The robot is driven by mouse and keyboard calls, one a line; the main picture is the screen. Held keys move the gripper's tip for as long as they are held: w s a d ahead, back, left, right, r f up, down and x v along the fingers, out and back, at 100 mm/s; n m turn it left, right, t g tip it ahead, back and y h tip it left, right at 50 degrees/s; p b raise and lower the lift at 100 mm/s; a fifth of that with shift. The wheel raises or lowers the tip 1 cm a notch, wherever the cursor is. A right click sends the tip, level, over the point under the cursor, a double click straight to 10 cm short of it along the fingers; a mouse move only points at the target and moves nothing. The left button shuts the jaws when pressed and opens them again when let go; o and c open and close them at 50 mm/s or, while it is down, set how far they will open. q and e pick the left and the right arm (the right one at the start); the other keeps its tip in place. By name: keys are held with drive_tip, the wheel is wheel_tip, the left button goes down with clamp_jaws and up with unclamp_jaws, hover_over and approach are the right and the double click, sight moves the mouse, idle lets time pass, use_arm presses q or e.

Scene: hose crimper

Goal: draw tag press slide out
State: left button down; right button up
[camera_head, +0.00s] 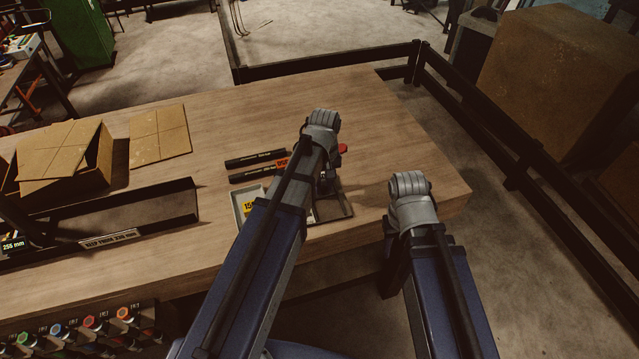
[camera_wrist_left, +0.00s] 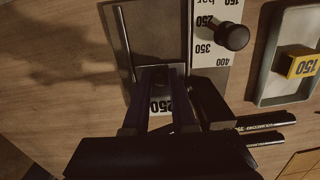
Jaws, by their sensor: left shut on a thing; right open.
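My left gripper (camera_head: 327,180) reaches down over the press at the table's right part; the wrist hides most of the press in the head view. In the left wrist view, my left gripper (camera_wrist_left: 163,82) is shut on a dark part at the end of the press's grey plate, just above a white 250 label (camera_wrist_left: 172,106). Which part it is I cannot tell clearly. The press carries a white bar scale (camera_wrist_left: 207,45), a black round knob (camera_wrist_left: 232,36) and a thin metal rod (camera_wrist_left: 124,42). My right gripper (camera_head: 410,205) is by the table's front edge, open, its fingers mostly hidden.
A grey tray (camera_wrist_left: 268,62) holds a yellow 150 block (camera_wrist_left: 299,63). Dark labelled bars (camera_head: 255,159) lie behind the tray. A black bin (camera_head: 150,212) and open cardboard box (camera_head: 88,180) stand at left. The table's back right is clear.

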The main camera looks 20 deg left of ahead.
use_arm(q)
drive_tip(key=shift+s+d, duration=0.65)
drive_tip(key=shift+s, duration=0.4)
drive_tip(key=shift+s+d, duration=0.65)
drive_tip(key=shift+s, duration=0.45)
drive_tip(key=shift+s+d, duration=0.65)
drive_tip(key=shift+s, duration=0.4)
idle(0.4)
unclamp_jaws()
idle(0.4)
drive_tip(key=shift+r, duration=0.15)
wheel_tip(320, 180, up, 9)
drive_tip(key=p, duration=0.9)
idle(0.5)
idle(0.3)
